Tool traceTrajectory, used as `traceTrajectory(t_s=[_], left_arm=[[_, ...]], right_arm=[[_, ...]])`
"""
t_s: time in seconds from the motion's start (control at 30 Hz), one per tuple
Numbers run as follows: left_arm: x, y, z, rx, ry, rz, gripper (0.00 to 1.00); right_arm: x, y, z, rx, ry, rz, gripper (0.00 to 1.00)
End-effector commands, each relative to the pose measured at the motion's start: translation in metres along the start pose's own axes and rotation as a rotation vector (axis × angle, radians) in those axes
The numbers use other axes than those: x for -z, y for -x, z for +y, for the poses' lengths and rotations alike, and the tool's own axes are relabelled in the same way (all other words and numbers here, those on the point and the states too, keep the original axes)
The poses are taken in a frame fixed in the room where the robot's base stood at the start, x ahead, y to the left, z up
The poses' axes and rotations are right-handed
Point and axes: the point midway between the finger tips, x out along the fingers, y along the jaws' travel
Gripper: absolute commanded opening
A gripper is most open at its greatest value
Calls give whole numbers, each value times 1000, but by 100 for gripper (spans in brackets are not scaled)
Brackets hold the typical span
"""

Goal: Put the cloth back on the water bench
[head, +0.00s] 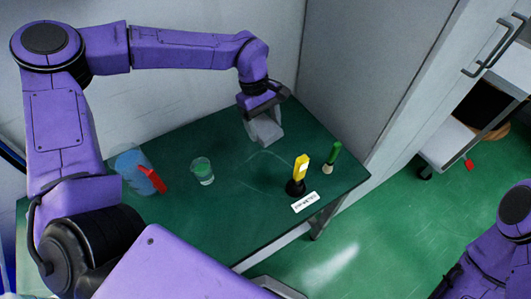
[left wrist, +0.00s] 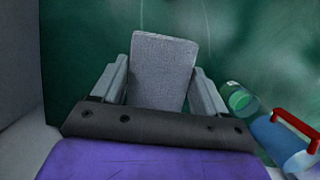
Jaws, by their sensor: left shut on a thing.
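My left gripper (head: 262,122) is shut on a grey cloth (head: 266,132) over the far end of the green-topped bench (head: 235,228). In the left wrist view the cloth (left wrist: 163,68) is a pale grey, roughly rectangular piece between the two grey fingers. I cannot tell whether the cloth touches the bench top. Only part of my right arm shows at the right edge of the head view; its gripper is out of view.
On the bench stand a clear glass (head: 202,171), a blue container with a red handle (head: 134,172), a yellow-and-black tool (head: 298,175) and a green-handled item (head: 332,157). A white label (head: 305,202) lies near the front edge. Grey walls border the bench's far side.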

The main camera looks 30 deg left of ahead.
Motion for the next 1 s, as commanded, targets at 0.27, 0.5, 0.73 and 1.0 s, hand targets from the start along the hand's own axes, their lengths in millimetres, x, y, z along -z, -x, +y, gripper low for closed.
traceTrajectory(t_s=[0.27, 0.5, 0.73, 1.0], left_arm=[[25, -18, 14, -134, 547, 5, 49], [34, -43, 13, -152, 654, 7, 49], [45, -82, 12, -153, 653, 7, 49], [54, -116, 12, -157, 650, 6, 49]], right_arm=[[-6, -16, -2, 0, 0, 1, 38], [-5, -13, -1, 0, 0, 0, 38], [-4, -10, -1, 0, 0, 0, 38], [-3, -8, -1, 0, 0, 0, 38]])
